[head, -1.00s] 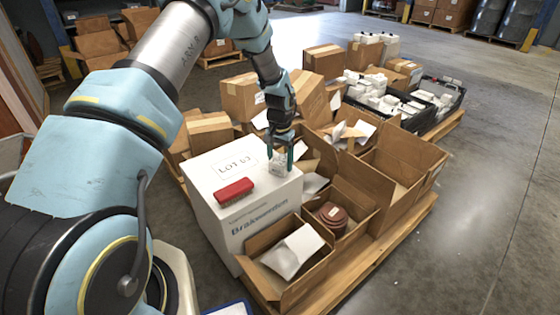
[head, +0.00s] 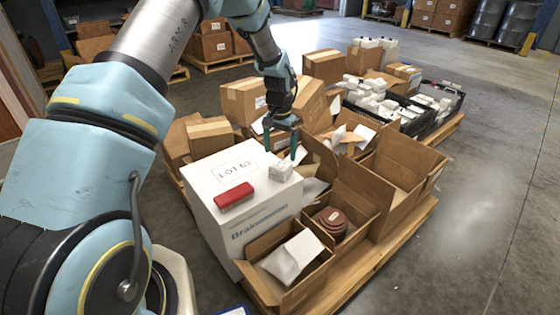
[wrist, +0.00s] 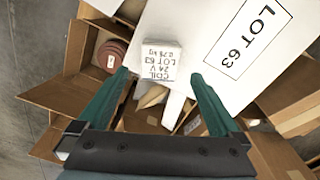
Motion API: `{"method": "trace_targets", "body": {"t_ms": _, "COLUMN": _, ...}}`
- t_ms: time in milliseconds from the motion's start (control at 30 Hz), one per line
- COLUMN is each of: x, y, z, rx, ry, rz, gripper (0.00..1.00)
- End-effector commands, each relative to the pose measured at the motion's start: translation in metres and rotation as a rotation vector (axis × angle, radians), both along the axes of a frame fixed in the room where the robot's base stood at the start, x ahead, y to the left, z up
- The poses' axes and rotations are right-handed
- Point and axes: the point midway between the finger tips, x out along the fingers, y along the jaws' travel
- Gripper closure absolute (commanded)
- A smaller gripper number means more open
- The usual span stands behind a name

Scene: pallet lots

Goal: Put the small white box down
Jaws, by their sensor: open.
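The small white box (head: 281,171) sits on top of the large white carton (head: 262,212), near its right edge. My gripper (head: 281,156) is open and empty just above and behind the small box in the head view. In the wrist view, the green fingers of my gripper (wrist: 160,78) are spread wide, with the box beyond their tips and apart from them.
A red brush (head: 234,196) lies on the same carton, left of the box. Open cardboard boxes (head: 290,268) stand beside the carton on the wooden pallet, one holding reddish discs (head: 331,217). Black crates of white packages (head: 385,100) stand farther back. Grey floor is clear at right.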

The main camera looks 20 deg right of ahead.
Motion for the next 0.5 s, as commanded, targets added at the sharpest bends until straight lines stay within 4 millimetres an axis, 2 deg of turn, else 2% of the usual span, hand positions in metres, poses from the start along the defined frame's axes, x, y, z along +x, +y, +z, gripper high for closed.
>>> {"method": "trace_targets", "body": {"t_ms": 33, "x": 0.001, "y": 0.0, "z": 0.012, "rx": -0.002, "ry": -0.003, "rz": 0.0, "gripper": 0.0}}
{"method": "trace_targets", "body": {"t_ms": 200, "x": 0.001, "y": 0.0, "z": 0.039, "rx": -0.002, "ry": -0.001, "rz": 0.002, "gripper": 0.0}}
{"method": "trace_targets", "body": {"t_ms": 333, "x": 0.0, "y": 0.0, "z": 0.05, "rx": -0.001, "ry": -0.001, "rz": 0.002, "gripper": 0.0}}
{"method": "trace_targets", "body": {"t_ms": 500, "x": 0.0, "y": 0.0, "z": 0.053, "rx": 0.0, "ry": 0.001, "rz": 0.001, "gripper": 0.0}}
